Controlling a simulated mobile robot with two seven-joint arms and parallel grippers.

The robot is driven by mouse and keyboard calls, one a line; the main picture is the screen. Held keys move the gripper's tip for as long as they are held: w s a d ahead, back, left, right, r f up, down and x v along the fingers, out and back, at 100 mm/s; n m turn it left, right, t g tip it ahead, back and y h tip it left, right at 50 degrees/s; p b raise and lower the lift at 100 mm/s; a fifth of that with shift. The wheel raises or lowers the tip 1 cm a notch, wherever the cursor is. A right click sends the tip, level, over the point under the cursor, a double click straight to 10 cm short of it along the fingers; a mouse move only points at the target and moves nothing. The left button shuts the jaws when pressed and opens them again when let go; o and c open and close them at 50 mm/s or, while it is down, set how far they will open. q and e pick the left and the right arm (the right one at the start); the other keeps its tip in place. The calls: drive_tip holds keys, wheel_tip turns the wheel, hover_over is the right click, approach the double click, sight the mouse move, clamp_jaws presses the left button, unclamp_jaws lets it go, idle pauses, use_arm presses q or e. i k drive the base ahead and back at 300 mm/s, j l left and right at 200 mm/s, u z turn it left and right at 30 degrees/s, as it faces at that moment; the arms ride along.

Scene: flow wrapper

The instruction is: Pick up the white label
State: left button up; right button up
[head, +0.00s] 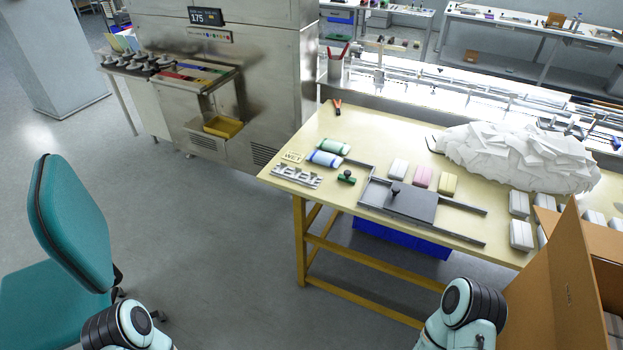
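No piece is clearly readable as the white label. A small pale card with dark lettering (291,157) lies near the left corner of the wooden table (315,120). A small white block (398,168) lies at the table's middle, beside a pink block (422,176) and a yellow block (447,183). A large heap of white pieces (520,155) covers the table's right part. Links of both my arms show at the bottom edge, away from the tabletop. Neither gripper is in view.
A dark sliding fixture (398,203) with rails lies at the table's front. Two rolls (324,158), a metal toothed rack (297,177) and a green-based knob (346,178) lie left of it. An open cardboard box (560,280) stands at right, a teal chair (70,220) at left.

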sight(312, 178)
drive_tip(key=k, duration=0.9)
drive_tip(key=k+z, duration=0.3)
drive_tip(key=z, duration=2.15)
drive_tip(key=j+z, duration=0.25)
drive_tip(key=j, duration=0.15)
drive_tip(key=k+j+z, duration=0.1)
drive_tip(key=j+z, duration=0.15)
drive_tip(key=j, duration=0.15)
drive_tip(key=k+j, duration=0.1)
drive_tip(key=j, duration=0.45)
drive_tip(key=k+j, duration=0.1)
drive_tip(key=j, duration=0.45)
drive_tip(key=k+j, duration=0.1)
drive_tip(key=j, duration=0.45)
drive_tip(key=k+j, duration=0.1)
drive_tip(key=j, duration=0.45)
drive_tip(key=k+j, duration=0.1)
drive_tip(key=j, duration=0.45)
drive_tip(key=k+j, duration=0.1)
drive_tip(key=j, duration=0.4)
